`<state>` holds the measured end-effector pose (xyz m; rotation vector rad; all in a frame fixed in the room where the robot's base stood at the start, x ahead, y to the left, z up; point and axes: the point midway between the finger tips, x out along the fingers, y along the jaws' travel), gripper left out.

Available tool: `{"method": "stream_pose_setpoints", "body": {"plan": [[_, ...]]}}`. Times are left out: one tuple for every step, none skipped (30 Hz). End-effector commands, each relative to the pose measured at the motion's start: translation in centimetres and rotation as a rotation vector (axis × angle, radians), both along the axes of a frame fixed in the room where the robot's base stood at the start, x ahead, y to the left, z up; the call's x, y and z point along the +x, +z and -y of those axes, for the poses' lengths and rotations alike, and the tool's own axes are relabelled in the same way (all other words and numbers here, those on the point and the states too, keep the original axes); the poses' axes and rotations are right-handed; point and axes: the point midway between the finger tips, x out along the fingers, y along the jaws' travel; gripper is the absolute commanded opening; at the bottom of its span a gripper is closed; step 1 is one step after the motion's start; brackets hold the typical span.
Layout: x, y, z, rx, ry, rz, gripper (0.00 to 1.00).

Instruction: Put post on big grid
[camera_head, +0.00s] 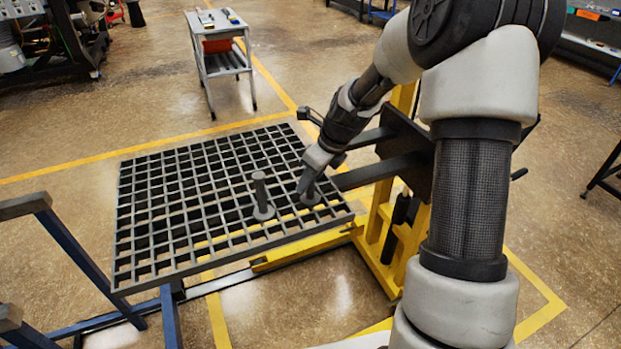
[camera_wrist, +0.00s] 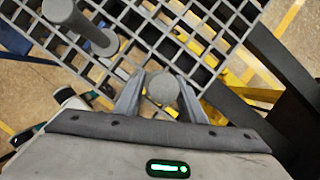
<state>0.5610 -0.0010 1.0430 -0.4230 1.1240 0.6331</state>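The big grid (camera_head: 160,215) is a dark grey lattice lying level. One grey post (camera_head: 260,190) with a round base stands upright on it, right of the middle, apart from my gripper. It also shows at the upper left of the wrist view (camera_wrist: 80,25). A second post (camera_head: 310,196) stands near the grid's right edge, its round base seemingly on the bars. My gripper (camera_head: 307,186) reaches down over this second post and hides its upper part. In the wrist view, the post's round top (camera_wrist: 162,88) sits between my fingers (camera_wrist: 162,95), which appear to press both sides.
A yellow lift (camera_head: 385,225) with dark forks stands at the grid's right. A blue frame (camera_head: 75,255) stands at the grid's left. A small grey table (camera_head: 222,62) with an orange bin is behind. The grid's left and middle are bare.

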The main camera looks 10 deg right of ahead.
Motion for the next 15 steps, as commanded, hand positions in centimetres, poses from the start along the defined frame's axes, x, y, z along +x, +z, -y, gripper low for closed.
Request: {"method": "stream_pose_setpoints", "body": {"plan": [[0.0,0.0,0.0,0.000,0.000,0.000,0.37],[0.0,0.0,0.0,0.000,0.000,0.000,0.37],[0.0,0.0,0.0,0.000,0.000,0.000,0.37],[0.0,0.0,0.0,0.000,0.000,0.000,0.37],[0.0,0.1,0.0,0.000,0.000,0.000,0.37],[0.0,0.2,0.0,0.000,0.000,0.000,0.37],[0.0,0.4,0.0,0.000,0.000,0.000,0.37],[0.0,0.5,0.1,-0.001,0.000,0.001,0.37],[-0.1,0.9,0.2,-0.001,-0.001,0.002,0.37],[-0.2,1.2,0.3,-0.002,-0.001,0.003,0.37],[-0.3,1.6,0.4,-0.002,-0.002,0.003,0.37],[-0.5,2.3,0.6,-0.001,-0.002,0.004,0.37],[-0.6,2.9,0.7,-0.001,-0.002,0.005,0.37],[-0.8,3.5,0.9,-0.001,-0.002,0.005,0.37],[-1.1,4.3,1.2,-0.003,-0.001,0.005,0.37]]}}
